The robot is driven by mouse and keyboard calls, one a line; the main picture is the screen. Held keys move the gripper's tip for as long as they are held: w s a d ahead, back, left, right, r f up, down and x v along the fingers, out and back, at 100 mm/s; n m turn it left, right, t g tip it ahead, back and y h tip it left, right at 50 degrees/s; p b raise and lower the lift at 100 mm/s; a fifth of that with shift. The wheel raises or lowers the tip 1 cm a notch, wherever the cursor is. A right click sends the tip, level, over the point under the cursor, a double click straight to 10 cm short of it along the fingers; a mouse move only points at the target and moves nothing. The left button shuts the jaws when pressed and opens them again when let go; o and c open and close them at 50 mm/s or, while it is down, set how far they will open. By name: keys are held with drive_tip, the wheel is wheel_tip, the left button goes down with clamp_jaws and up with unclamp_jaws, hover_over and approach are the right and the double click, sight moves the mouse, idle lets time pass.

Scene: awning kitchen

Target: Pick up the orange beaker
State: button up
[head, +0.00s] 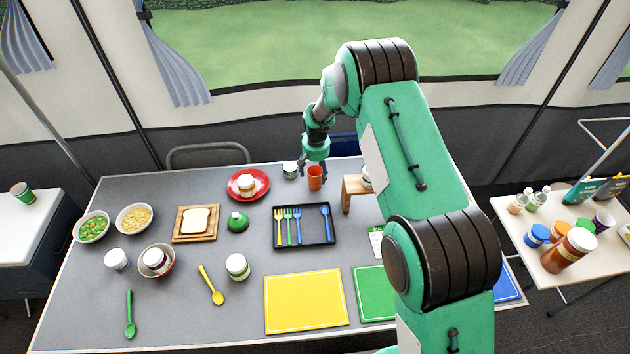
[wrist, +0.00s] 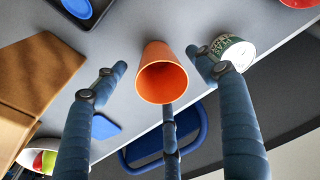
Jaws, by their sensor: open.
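The orange beaker (head: 315,178) stands on the grey table near its far edge, just left of a small wooden stand. In the wrist view the beaker (wrist: 163,76) shows its open rim toward the camera. It sits between the spread fingers of my gripper (wrist: 160,75), which is open and empty. No finger clearly touches the beaker. In the head view my gripper (head: 314,168) is right at the beaker, partly behind and above it.
A green-labelled white tin (wrist: 232,52) stands close beside one finger; it also shows in the head view (head: 290,170). The wooden stand (head: 352,190) is close on the right. A black cutlery tray (head: 304,240) lies in front, and a red plate (head: 262,194) farther left.

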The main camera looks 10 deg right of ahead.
drive_tip(key=shift+w+f, duration=0.1)
drive_tip(key=shift+f, duration=0.45)
drive_tip(key=shift+w+f+b, duration=0.2)
drive_tip(key=shift+f+b, duration=0.1)
drive_tip(key=shift+f, duration=1)
drive_tip(key=shift+w+f+b, duration=0.2)
drive_tip(key=shift+f+b, duration=0.1)
drive_tip(key=shift+f, duration=0.95)
drive_tip(key=c, duration=1.3)
drive_tip(key=shift+o, duration=0.2)
